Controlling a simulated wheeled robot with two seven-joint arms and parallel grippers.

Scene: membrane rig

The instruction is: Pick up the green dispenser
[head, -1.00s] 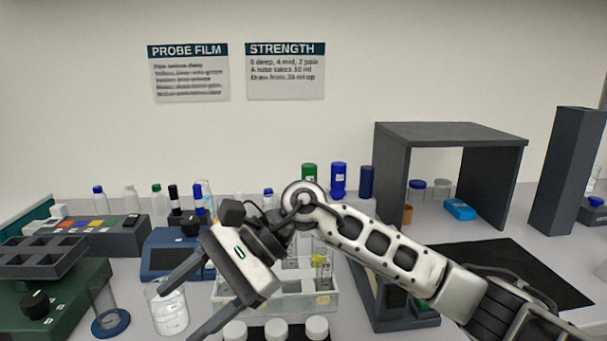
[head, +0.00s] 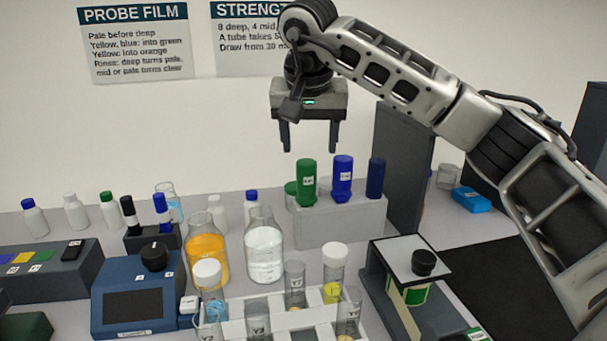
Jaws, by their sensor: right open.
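The green dispenser (head: 306,183) stands upright on a grey block (head: 345,228) at the back of the bench. It is a green bottle-like body with a white label. My right gripper (head: 311,150) is above it, pointing down, with its two fingers apart and nothing between them. The fingertips look close over the dispenser's top; the exact gap in depth I cannot tell. My left gripper is not in view.
A blue dispenser (head: 342,178) and a dark blue one (head: 376,179) stand to the right on the same block. Flasks of orange liquid (head: 206,255) and clear liquid (head: 263,252) stand in front. A dark shelf panel (head: 402,160) rises at the right.

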